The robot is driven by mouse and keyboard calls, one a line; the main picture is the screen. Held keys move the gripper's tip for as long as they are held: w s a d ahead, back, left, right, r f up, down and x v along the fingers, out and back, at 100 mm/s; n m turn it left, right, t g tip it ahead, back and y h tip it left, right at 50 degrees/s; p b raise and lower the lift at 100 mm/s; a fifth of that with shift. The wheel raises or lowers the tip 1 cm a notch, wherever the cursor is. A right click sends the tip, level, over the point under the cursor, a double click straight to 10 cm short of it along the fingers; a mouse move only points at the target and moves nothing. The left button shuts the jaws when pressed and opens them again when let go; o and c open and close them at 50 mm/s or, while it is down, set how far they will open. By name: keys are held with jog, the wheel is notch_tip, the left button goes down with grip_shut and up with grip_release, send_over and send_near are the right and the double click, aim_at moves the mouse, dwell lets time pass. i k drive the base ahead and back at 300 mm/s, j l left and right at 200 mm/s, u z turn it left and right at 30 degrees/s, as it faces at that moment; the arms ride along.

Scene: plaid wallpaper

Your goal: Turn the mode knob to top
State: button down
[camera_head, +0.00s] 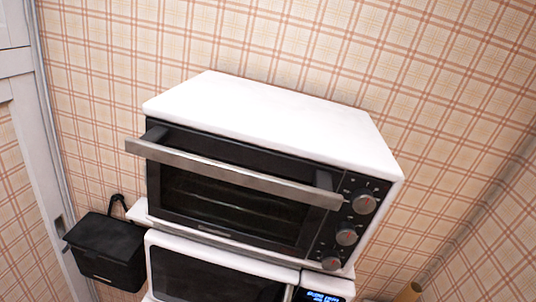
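A white toaster oven (285,108) with a dark glass front (225,195) and a metal bar handle (230,173) stands in the middle of the head view. Its door is shut. Reddish marks show on the knobs. The panel labels are too small to read, so I cannot tell which one is the mode knob or its exact setting. My gripper is not in view.
A white microwave (210,254) with a lit blue display (322,296) is under the oven. A black box-like bag (107,250) is at the lower left, near a white door (22,120). A brown rounded object (409,292) shows at the bottom right. Plaid wall is behind.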

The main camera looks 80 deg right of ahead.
aim_at(346, 234)
jog(key=z, duration=1.7)
